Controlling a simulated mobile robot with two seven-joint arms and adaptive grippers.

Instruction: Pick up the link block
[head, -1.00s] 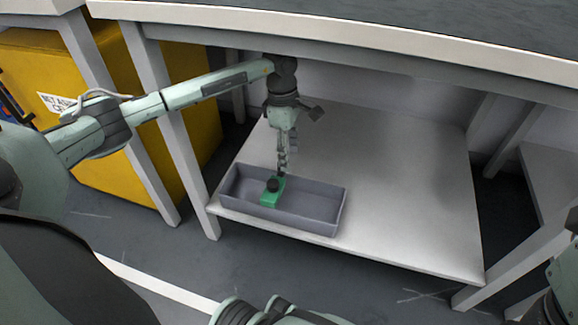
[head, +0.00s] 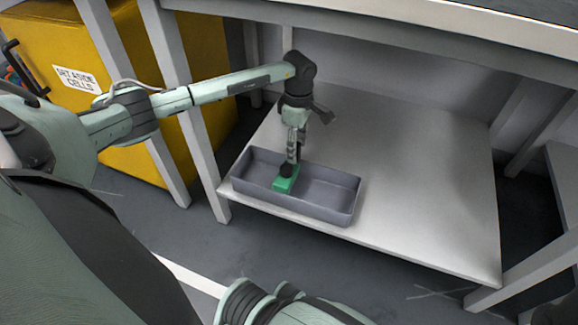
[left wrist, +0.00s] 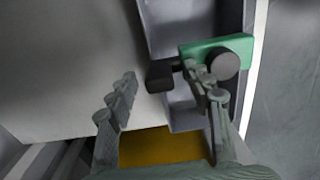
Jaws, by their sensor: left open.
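The link block is a green piece (head: 286,183) with dark knobs on it, in the left part of a grey tray (head: 330,198) on the lower shelf. In the left wrist view the green block (left wrist: 215,48) shows at the upper right with two dark knobs. My left gripper (head: 293,158) points down just above the block in the head view. In the left wrist view its fingers (left wrist: 160,80) are spread. The right finger overlaps the block, and the left dark knob appears between the fingertips. Contact cannot be told. My right gripper is not clearly seen.
The white shelf (head: 420,190) is bare to the right of the tray. The table top (head: 400,28) overhangs the shelf, and table legs (head: 190,130) stand at its left. A yellow bin (head: 150,150) with a label stands further left.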

